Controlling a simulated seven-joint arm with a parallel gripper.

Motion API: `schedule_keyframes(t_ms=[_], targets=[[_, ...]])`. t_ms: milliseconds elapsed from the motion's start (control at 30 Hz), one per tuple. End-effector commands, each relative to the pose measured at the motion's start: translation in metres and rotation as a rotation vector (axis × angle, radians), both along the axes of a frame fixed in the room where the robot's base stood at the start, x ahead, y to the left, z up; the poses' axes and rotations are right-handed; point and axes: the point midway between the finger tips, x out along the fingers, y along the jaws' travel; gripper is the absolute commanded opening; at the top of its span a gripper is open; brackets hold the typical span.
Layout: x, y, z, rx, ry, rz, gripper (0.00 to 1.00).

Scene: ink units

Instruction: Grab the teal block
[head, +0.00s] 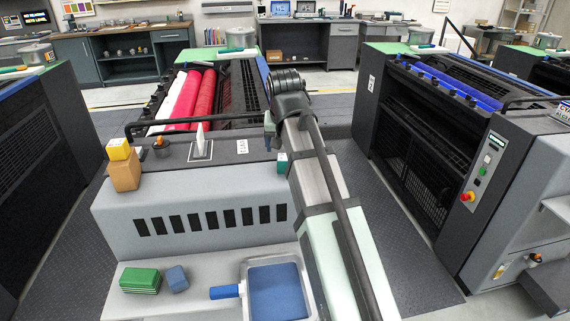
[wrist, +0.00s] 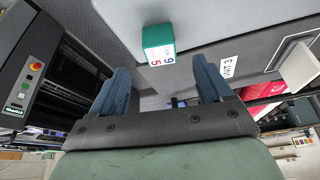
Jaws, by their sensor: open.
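The teal block (head: 282,162) is a small cube with a white side. It sits on the grey top of the middle printing unit, just left of my arm. In the wrist view the teal block (wrist: 158,36) shows a teal face and a white face with the figures 9 and 5. My gripper (wrist: 162,78) is open, with its two blue-grey fingers spread wide. The block shows beyond the fingertips, roughly centred between them, and nothing is held. In the head view the gripper (head: 270,130) is small and partly hidden by my arm.
A dark rail (head: 190,120) runs behind the unit's top. A yellow cube (head: 118,149) on an orange block (head: 124,173) stands at the left end, and a white lever (head: 200,138) nearer the middle. Green (head: 140,281) and blue (head: 177,279) blocks lie on the lower ledge beside a blue tray (head: 277,292).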

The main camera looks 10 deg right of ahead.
Motion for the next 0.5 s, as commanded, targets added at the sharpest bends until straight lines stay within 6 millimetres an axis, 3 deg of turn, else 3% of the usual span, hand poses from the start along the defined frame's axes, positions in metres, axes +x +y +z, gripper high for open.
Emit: schedule_keyframes(t_ms=[200,500], targets=[[0.008,-0.002,-0.021,0.0,0.001,0.001,0.79],[0.013,-0.003,-0.029,0.0,0.001,0.001,0.79]])
